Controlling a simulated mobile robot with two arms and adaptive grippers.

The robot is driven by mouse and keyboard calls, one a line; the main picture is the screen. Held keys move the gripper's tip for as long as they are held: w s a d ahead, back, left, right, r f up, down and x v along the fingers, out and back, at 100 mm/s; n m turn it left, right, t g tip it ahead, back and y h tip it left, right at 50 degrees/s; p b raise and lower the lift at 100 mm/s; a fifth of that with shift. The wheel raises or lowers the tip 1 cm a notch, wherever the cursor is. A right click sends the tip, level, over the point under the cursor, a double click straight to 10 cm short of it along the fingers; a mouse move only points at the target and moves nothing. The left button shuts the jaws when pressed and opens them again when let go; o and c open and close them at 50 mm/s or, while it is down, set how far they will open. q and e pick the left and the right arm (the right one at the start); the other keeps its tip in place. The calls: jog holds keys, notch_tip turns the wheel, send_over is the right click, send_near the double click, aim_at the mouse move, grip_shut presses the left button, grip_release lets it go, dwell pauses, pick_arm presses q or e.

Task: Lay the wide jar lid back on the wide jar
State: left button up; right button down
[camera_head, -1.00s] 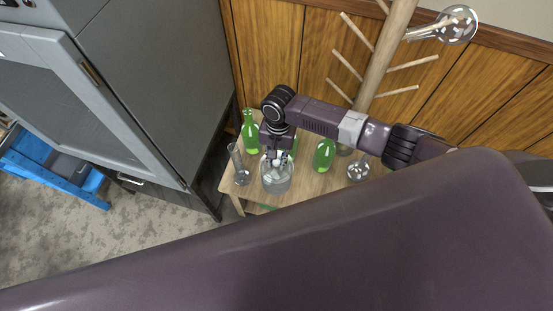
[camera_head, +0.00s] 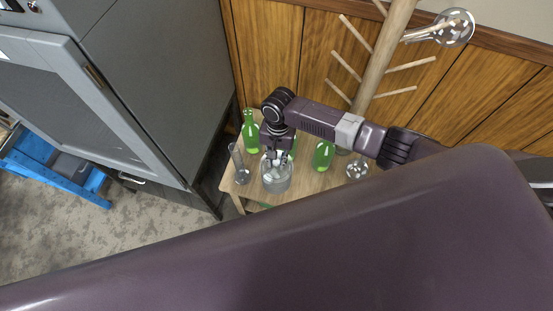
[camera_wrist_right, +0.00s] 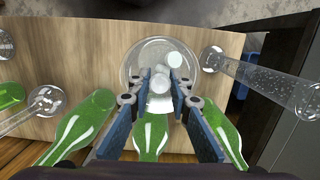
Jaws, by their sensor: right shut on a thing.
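The wide jar (camera_head: 277,184) is clear glass and stands upright on the small wooden table, near its left end. My right gripper (camera_head: 275,160) points down over the jar's mouth. In the wrist view the right gripper (camera_wrist_right: 162,82) is shut on the pale knob of the wide jar lid (camera_wrist_right: 158,102). The clear round outline of the wide jar (camera_wrist_right: 133,62) shows around and beyond the fingers. The glass edges of lid and jar overlap, so I cannot tell whether the lid touches the rim. My left gripper is out of view.
Green bottles (camera_head: 250,132) (camera_head: 323,156) stand behind and to the right of the jar. A clear cylinder (camera_head: 238,163) stands close on its left, and a small flask (camera_head: 357,169) is at the right. A wooden peg rack (camera_head: 381,60) rises behind the table (camera_head: 228,187). A grey cabinet (camera_head: 160,80) borders the left.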

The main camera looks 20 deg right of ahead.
aim_at(276, 162)
jog(key=shift+f, duration=0.5)
dwell(0.3)
jog(key=c, duration=1.7)
grip_release()
notch_tip(276, 162, up, 9)
jog(key=p, duration=1)
jog(key=shift+r, duration=0.1)
